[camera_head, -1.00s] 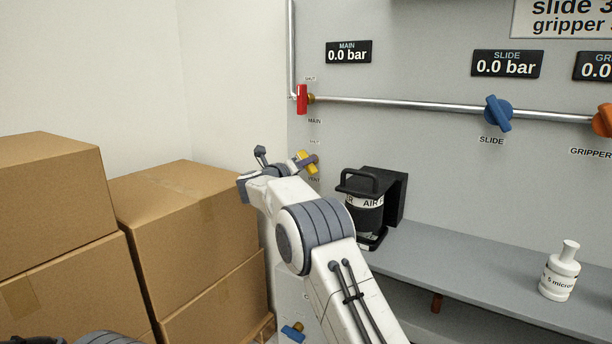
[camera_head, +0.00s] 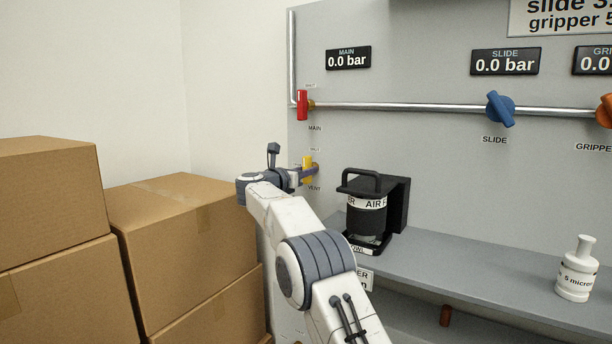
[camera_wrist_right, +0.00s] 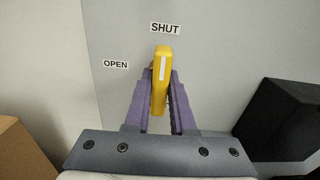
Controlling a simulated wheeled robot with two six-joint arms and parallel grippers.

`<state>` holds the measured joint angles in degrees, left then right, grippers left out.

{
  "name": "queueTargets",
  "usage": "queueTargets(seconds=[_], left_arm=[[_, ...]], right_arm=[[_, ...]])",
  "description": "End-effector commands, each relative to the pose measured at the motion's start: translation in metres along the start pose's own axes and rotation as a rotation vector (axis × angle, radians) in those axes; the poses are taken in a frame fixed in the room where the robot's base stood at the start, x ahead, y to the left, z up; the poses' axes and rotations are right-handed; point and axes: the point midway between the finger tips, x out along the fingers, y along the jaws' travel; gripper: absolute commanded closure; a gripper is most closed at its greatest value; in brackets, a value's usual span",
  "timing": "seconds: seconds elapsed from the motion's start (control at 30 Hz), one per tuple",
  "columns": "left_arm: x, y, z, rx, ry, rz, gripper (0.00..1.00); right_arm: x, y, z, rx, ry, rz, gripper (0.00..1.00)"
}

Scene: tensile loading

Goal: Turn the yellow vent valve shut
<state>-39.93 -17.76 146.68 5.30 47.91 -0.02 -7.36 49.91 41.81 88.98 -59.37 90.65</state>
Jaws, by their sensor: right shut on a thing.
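The yellow vent valve (camera_head: 308,168) is on the grey panel, below the red main valve. In the right wrist view its yellow handle (camera_wrist_right: 160,82) stands nearly upright, its white stripe toward the SHUT label (camera_wrist_right: 165,29). The OPEN label (camera_wrist_right: 116,64) is to the left. My right gripper (camera_wrist_right: 161,100) is shut on the handle, with one purple finger on each side of it. In the head view my right gripper (camera_head: 300,174) reaches the valve from the left. My left gripper is not in view.
The red main valve (camera_head: 302,105) is above. A black air filter (camera_head: 368,208) is right of my right arm on the grey shelf (camera_head: 450,275), with a white bottle (camera_head: 577,270) farther right. Cardboard boxes (camera_head: 185,235) stand at the left.

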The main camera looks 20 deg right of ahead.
Motion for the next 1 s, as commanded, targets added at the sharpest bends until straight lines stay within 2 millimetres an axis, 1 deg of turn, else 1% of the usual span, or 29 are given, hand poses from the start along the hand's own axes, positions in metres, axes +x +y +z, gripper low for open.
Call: queueTargets(seconds=[0.03, 0.5, 0.53, 0.6, 0.9, 1.0], left_arm=[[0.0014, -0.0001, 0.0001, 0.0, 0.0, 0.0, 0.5], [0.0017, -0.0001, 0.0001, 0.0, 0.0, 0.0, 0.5], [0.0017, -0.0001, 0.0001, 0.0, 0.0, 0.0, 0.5], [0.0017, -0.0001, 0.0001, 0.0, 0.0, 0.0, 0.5], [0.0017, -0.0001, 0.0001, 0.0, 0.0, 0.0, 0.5], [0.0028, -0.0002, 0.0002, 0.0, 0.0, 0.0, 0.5]], right_arm=[[-0.0004, -0.0006, -0.0025, 0.007, 0.004, -0.005, 1.0], [-0.0002, -0.001, -0.0017, 0.019, 0.004, -0.006, 1.0], [-0.0002, -0.0011, -0.0017, 0.019, 0.004, -0.006, 0.7], [-0.0002, -0.001, -0.0014, 0.019, 0.003, -0.005, 0.47], [-0.0009, 0.0002, -0.0005, 0.018, 0.001, -0.002, 0.47], [-0.0055, 0.0008, -0.0002, 0.019, 0.001, 0.0, 0.47]])
